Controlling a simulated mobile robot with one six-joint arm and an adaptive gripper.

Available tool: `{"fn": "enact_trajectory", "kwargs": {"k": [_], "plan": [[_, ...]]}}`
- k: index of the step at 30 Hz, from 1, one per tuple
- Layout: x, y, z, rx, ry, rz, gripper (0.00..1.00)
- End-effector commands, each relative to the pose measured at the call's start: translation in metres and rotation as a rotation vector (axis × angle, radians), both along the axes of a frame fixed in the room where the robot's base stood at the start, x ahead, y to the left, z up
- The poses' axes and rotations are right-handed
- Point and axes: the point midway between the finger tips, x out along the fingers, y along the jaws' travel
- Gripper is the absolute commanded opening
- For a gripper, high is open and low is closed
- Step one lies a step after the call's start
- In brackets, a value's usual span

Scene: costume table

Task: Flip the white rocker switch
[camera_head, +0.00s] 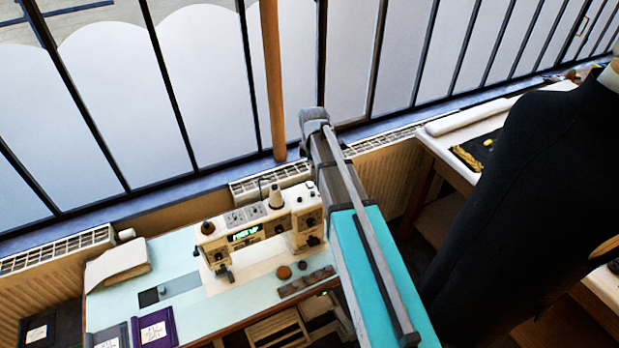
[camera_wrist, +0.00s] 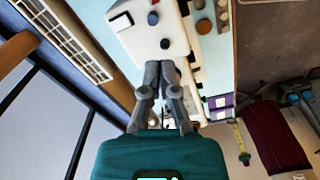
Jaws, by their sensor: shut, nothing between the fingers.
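The cream sewing machine (camera_head: 262,229) stands on the pale table, with knobs, a lit green display and two grey square plates on its top.
The pale sewing table (camera_head: 190,314) holds a purple box (camera_head: 154,328), a cream folded piece (camera_head: 118,264) and round dark items. A black dress form (camera_head: 515,200) stands close at right. Radiators (camera_head: 55,250) and barred windows line the back.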

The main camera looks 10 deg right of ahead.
Motion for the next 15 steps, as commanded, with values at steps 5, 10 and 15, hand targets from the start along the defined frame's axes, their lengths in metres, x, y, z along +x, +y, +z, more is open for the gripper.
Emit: {"fn": "enact_trajectory", "kwargs": {"k": [5,10,15], "plan": [[0.027,0.001,0.019,0.000,0.000,0.172,0.00],[0.041,0.002,0.027,0.000,0.000,0.287,0.00],[0.046,0.002,0.029,0.000,0.000,0.339,0.00]]}}
